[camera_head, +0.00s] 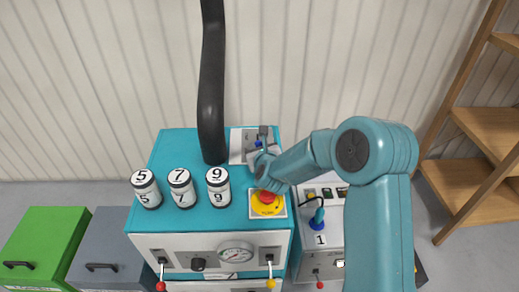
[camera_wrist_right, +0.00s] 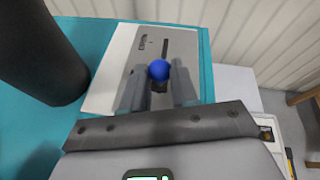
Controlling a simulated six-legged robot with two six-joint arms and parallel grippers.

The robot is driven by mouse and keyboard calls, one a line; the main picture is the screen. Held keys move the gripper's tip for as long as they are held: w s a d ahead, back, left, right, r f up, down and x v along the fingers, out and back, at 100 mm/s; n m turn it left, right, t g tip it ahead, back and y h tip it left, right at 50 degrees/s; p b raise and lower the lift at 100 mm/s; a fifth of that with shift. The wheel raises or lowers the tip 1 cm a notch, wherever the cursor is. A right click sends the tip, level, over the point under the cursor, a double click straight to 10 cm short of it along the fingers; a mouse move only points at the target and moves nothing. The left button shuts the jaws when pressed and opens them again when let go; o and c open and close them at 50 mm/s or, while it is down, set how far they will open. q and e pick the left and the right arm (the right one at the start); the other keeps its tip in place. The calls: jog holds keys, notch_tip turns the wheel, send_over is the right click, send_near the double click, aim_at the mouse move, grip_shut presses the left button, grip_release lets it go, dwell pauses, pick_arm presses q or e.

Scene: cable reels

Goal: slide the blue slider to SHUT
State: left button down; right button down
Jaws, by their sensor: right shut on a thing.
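The blue slider knob (camera_wrist_right: 158,70) sits on a light grey plate (camera_wrist_right: 112,78) with a short dark slot and small lettering I cannot read. My right gripper (camera_wrist_right: 159,88) is shut on the knob, one grey finger on each side. It also shows in the head view (camera_head: 264,138). The fingers hide the near part of the slot. My left gripper is not in view.
A thick black pipe (camera_head: 211,90) rises left of the slider plate. A red button on a yellow base (camera_head: 267,203) lies in front, under my right arm. Several numbered cylinders (camera_head: 181,188) stand to the left.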

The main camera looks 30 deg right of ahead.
jog(key=shift+s+a+f, duration=0.1)
jog(key=shift+a+f, duration=0.05)
jog(key=c, duration=1.2)
grip_release()
jog(key=o, duration=0.3)
jog(key=shift+r, duration=0.2)
jog(key=shift+o, duration=0.2)
jog(key=shift+f, duration=0.15)
jog(key=v, duration=1.6)
jog(key=shift+p, duration=0.3)
